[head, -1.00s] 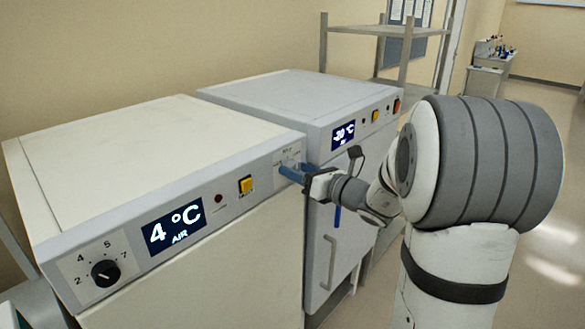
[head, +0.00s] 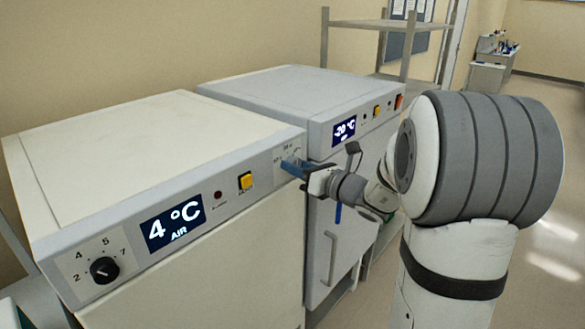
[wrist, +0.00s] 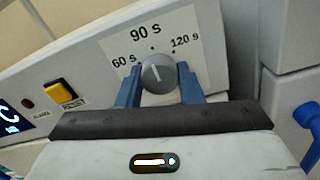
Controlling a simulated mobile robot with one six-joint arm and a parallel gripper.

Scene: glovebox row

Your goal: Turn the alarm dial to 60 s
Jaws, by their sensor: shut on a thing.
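The alarm dial (wrist: 158,74) is a round grey knob with a white pointer line on a white label plate marked 60 s, 90 s and 120 s. In the wrist view its pointer stands nearly upright, roughly toward the 90 s mark. My gripper (wrist: 159,84) has one blue finger on each side of the dial and is shut on it. In the head view my gripper (head: 293,168) is at the right end of the near cabinet's front panel. Its fingers hide the dial there.
The near cabinet (head: 190,125) has a 4 °C display, a yellow reset button (head: 246,181) and a black knob (head: 104,270) marked 2 to 7. A second cabinet (head: 300,95) with a door handle stands close beside my gripper. Floor is open at the right.

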